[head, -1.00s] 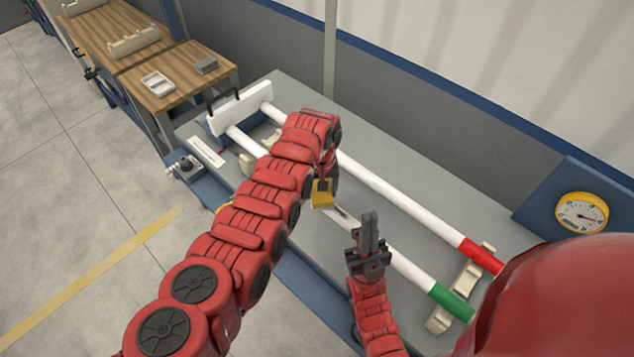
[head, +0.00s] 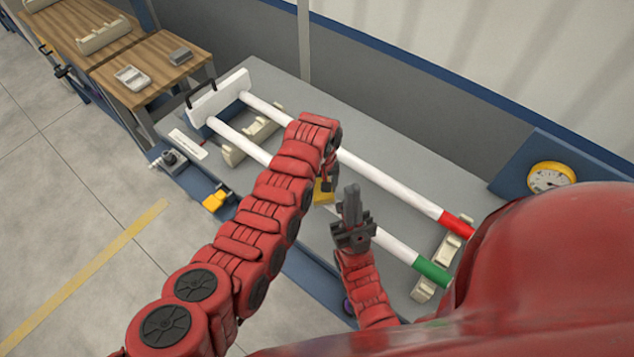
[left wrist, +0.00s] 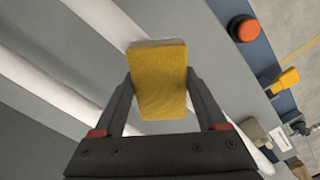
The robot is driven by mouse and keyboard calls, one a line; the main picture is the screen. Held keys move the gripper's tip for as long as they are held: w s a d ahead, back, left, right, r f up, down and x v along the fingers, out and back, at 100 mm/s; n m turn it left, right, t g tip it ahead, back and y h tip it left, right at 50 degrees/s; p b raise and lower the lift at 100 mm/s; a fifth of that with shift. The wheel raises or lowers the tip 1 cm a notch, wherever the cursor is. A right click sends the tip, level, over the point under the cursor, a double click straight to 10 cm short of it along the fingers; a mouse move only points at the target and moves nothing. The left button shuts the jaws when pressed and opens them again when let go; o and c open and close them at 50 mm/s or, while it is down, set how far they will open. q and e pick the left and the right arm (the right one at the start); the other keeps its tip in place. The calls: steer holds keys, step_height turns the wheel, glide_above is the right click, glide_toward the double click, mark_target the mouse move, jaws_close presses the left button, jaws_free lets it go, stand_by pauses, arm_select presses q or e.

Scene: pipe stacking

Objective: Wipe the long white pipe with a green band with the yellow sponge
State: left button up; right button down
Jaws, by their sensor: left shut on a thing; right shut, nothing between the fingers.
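The long white pipe with a green band (head: 433,272) lies on the grey table, nearer its front edge. My left gripper (head: 325,180) is shut on the yellow sponge (head: 323,192) over the middle of this pipe. In the left wrist view the sponge (left wrist: 158,85) sits between the fingers, with a white pipe (left wrist: 105,20) passing behind it. I cannot tell whether the sponge touches the pipe. My right gripper (head: 351,192) is shut and empty, pointing up in front of the pipe. My left arm hides part of the pipe.
A parallel white pipe with a red band (head: 457,223) lies behind. Cream supports (head: 424,288) hold the pipes near their ends. A white end block (head: 218,97) stands at the far left end. An orange button (left wrist: 244,28) is on the table's edge.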

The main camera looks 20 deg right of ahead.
mark_target(334, 196)
arm_select(q)
steer(key=shift+s+d+f, duration=0.1)
steer(key=shift+s+d, duration=0.25)
steer(key=shift+s, duration=0.35)
steer(key=shift+s+d+f, duration=0.1)
steer(key=shift+s+d, duration=0.3)
steer(key=shift+s, duration=0.3)
steer(key=shift+s+d+f, duration=0.1)
steer(key=shift+s+d, duration=0.25)
steer(key=shift+s, duration=0.35)
steer(key=shift+s+d+r, duration=0.1)
steer(key=shift+s+d, duration=0.5)
steer(key=shift+s, duration=0.25)
steer(key=shift+w+r, duration=0.1)
